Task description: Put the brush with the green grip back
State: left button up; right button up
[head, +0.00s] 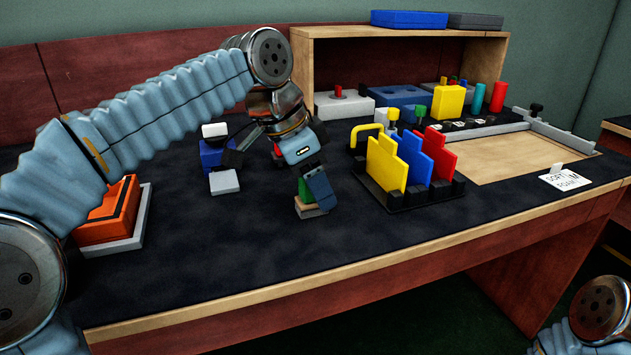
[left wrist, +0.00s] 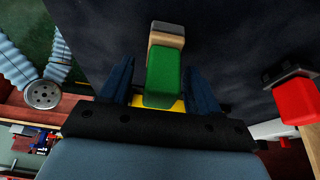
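The brush with the green grip shows in the left wrist view (left wrist: 165,75), with a tan band and a grey end at its far tip. In the head view it lies low at the table surface, mostly hidden by my left gripper (head: 313,192). In the left wrist view the two blue fingers of my left gripper (left wrist: 160,75) stand on either side of the green grip. A gap shows on the left side and a thinner one on the right, so the fingers look open around it. My right gripper is out of view.
A black rack (head: 412,203) with yellow, blue and red panels stands right of my left gripper. A wooden shelf (head: 300,80) with several blocks and tools is behind. An orange box (head: 108,215) and a blue item (head: 213,155) stand left. The front table is clear.

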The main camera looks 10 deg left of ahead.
pick_arm(q)
jog(key=shift+r+p, duration=0.3)
jog(key=shift+r, duration=0.25)
jog(key=p+v, duration=0.3)
jog(key=v, duration=0.8)
jog(key=shift+s+a+p, duration=0.2)
jog(key=shift+p, duration=0.1)
jog(key=shift+r, duration=0.1)
dwell(1.2)
